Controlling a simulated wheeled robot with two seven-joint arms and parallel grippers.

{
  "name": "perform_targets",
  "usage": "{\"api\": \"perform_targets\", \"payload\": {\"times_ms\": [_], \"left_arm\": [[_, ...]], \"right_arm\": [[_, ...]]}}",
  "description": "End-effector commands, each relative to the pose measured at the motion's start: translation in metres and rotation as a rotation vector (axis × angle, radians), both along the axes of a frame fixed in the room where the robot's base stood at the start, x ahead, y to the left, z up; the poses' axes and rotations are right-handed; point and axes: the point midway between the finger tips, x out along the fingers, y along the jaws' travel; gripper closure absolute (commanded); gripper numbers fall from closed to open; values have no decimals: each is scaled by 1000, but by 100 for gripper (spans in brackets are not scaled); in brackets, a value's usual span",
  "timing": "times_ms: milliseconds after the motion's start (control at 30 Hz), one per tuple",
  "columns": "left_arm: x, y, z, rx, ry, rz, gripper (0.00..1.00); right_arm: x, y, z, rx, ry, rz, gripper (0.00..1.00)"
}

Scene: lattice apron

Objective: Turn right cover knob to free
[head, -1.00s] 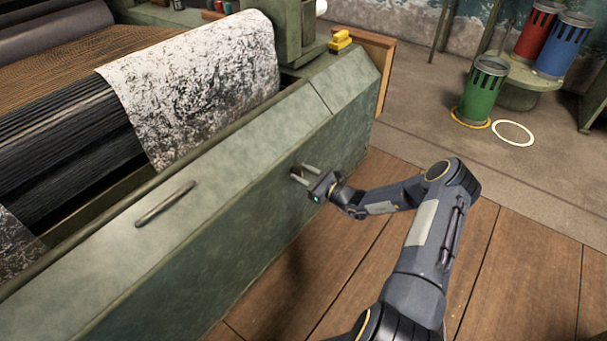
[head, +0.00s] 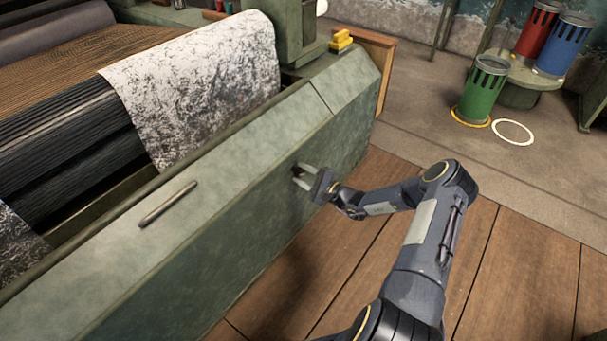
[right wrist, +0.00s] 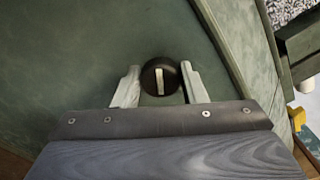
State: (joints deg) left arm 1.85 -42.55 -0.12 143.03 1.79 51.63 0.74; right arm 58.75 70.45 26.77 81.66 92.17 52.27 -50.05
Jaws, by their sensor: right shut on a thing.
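The right cover knob (right wrist: 160,77) is a round black knob with a pale bar on its face. The bar stands close to upright in the right wrist view. The knob sits on the sloping green cover (head: 240,215) of the machine. My right gripper (head: 300,171) is at the cover's front face and hides most of the knob in the head view. Its two pale fingers (right wrist: 161,72) lie on either side of the knob in the right wrist view, shut on it. My left gripper is not in view.
A metal bar handle (head: 168,204) is on the cover to the left. A yellow block (head: 341,41) rests on the machine's far end. Green (head: 482,92), red (head: 537,30) and blue (head: 564,45) canisters stand at the back right. The wooden floor beside the cover is clear.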

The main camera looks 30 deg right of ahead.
Motion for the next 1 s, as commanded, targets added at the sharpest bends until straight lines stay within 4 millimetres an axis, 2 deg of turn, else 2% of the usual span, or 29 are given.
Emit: {"api": "perform_targets", "payload": {"times_ms": [500, 1000], "left_arm": [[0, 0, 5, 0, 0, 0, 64], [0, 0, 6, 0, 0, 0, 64]], "right_arm": [[-1, 1, -2, -395, -163, 1, 85], [-1, 1, -4, -535, -220, 2, 85]]}}
